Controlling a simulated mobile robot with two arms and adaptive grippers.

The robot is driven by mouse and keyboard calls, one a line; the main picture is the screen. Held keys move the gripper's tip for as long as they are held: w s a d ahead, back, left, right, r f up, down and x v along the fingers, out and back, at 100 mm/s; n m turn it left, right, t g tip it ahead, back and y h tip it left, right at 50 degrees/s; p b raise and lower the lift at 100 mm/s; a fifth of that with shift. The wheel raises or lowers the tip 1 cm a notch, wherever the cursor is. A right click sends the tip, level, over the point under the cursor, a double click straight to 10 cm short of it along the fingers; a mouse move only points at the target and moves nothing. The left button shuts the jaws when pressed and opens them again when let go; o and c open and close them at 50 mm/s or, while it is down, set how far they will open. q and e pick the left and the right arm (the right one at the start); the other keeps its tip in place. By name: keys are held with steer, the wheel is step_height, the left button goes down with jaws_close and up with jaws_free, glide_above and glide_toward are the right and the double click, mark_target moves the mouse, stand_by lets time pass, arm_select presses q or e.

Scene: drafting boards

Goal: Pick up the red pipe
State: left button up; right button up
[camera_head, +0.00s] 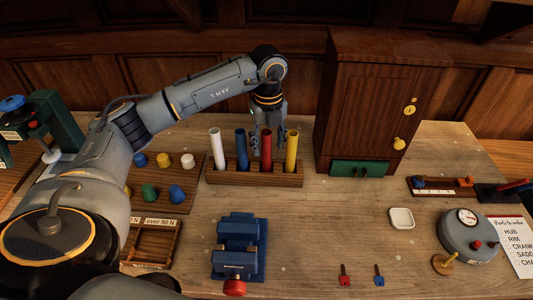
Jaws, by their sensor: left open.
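The red pipe (266,158) stands upright in a wooden rack (225,179), between a blue pipe (241,150) and a yellow pipe (291,152). A white pipe (217,149) stands at the rack's left end. My left gripper (267,146) points down over the rack at the red pipe's upper part. Its fingers are open, one on each side of the red pipe in this view. The pipe's top is partly hidden by the gripper. I cannot tell whether the fingers touch it. My right gripper is out of view.
A tall wooden cabinet (370,100) stands close behind and right of the rack. A blue vise (240,245) is in front. A board with coloured knobs (150,193) lies left. Two small keys (345,276) (379,275) lie front right.

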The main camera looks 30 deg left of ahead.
mark_target(266, 154)
arm_select(q)
steer(key=f, duration=0.1)
steer(key=f+p, duration=0.1)
steer(key=f, duration=0.2)
steer(key=shift+a+f, duration=0.25)
steer(key=shift+c, duration=0.4)
jaws_close()
steer(key=shift+r, duration=0.1)
